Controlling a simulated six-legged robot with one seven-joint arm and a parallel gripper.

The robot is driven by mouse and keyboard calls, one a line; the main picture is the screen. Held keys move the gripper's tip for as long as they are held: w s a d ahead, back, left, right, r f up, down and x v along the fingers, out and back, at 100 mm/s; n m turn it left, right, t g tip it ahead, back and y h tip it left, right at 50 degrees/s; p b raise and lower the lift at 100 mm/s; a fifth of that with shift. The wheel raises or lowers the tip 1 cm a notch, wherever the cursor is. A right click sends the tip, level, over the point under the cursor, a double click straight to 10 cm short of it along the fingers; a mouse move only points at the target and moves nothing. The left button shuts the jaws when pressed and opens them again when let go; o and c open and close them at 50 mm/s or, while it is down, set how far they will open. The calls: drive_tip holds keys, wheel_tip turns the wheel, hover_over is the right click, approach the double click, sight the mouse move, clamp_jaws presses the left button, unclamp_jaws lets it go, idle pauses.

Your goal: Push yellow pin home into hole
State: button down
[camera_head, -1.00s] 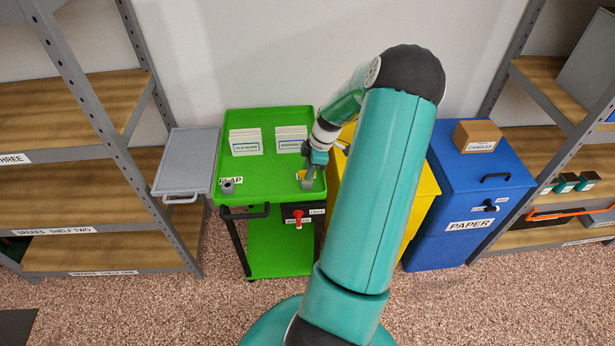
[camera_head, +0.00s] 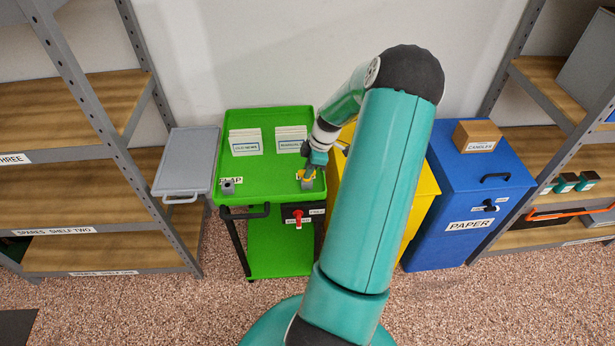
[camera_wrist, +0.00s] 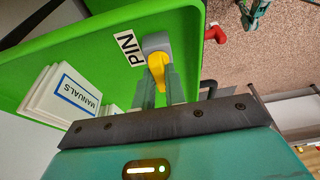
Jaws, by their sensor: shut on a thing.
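The yellow pin (camera_wrist: 157,66) is between my gripper's fingers (camera_wrist: 160,86) in the wrist view, and they are shut on it. Its far end meets a grey block (camera_wrist: 155,42) beside the "PIN" label (camera_wrist: 129,47). The hole is hidden, and I cannot tell how deep the pin sits. In the head view my gripper (camera_head: 308,172) is over the front right corner of the green cart top (camera_head: 265,180). A little yellow of the pin (camera_head: 302,175) shows there, above the grey block (camera_head: 307,185).
Two card stacks (camera_head: 245,141) (camera_head: 290,138) stand at the back of the cart. A grey "FLAP" fitting (camera_head: 228,186) is at the front left. A red handle (camera_head: 298,216) hangs below the front edge. Yellow (camera_head: 418,205) and blue (camera_head: 465,225) bins stand to the right.

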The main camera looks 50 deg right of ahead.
sight(303, 171)
drive_tip(key=shift+r, duration=0.65)
drive_tip(key=shift+r, duration=1.75)
